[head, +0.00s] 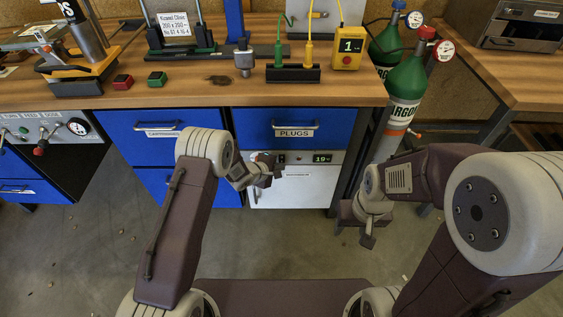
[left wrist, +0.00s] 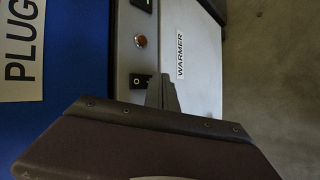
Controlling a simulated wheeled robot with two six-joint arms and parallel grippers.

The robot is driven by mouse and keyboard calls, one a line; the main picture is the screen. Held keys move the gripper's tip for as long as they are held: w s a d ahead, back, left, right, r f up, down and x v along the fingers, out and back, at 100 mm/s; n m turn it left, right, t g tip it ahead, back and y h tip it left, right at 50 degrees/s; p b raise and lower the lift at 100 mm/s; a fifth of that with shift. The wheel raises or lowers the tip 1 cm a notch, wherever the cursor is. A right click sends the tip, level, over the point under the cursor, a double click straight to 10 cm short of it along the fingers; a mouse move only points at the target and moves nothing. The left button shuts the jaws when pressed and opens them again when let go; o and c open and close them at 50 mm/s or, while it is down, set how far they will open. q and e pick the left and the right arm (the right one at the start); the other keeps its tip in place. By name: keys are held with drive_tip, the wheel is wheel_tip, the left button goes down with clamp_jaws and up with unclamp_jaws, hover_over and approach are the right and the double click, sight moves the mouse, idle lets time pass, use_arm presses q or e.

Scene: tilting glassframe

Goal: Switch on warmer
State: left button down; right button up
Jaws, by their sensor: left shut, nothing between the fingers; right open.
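The warmer (head: 308,188) is a pale cabinet under the blue PLUGS drawer (head: 282,128), with a small display reading about 19 on its top panel. In the left wrist view its panel carries a WARMER label (left wrist: 181,54), a small orange-red lamp (left wrist: 140,41) and a black switch (left wrist: 137,80) with a white O mark. My left gripper (head: 272,170) is shut and empty at the panel. In the left wrist view its fingertips (left wrist: 161,90) are right beside the switch; I cannot tell whether they touch. My right gripper (head: 368,238) hangs open and empty over the floor.
A second black control (left wrist: 143,4) shows at the wrist view's top edge. Above the warmer is a wooden workbench (head: 215,95) with several tools and a yellow box (head: 348,48). A green argon cylinder (head: 405,85) stands to the right. Open floor lies in front.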

use_arm(q)
drive_tip(key=shift+w+f, duration=0.1)
drive_tip(key=shift+w, duration=0.2)
idle(0.4)
drive_tip(key=shift+s, duration=0.15)
drive_tip(key=shift+s+p, duration=0.55)
drive_tip(key=shift+s, duration=0.05)
drive_tip(key=shift+s+r+p, duration=0.25)
drive_tip(key=shift+s+p, duration=0.35)
drive_tip(key=shift+s, duration=0.65)
drive_tip(key=shift+s+r+p, duration=0.2)
drive_tip(key=shift+s+p, duration=0.35)
drive_tip(key=shift+s, duration=0.7)
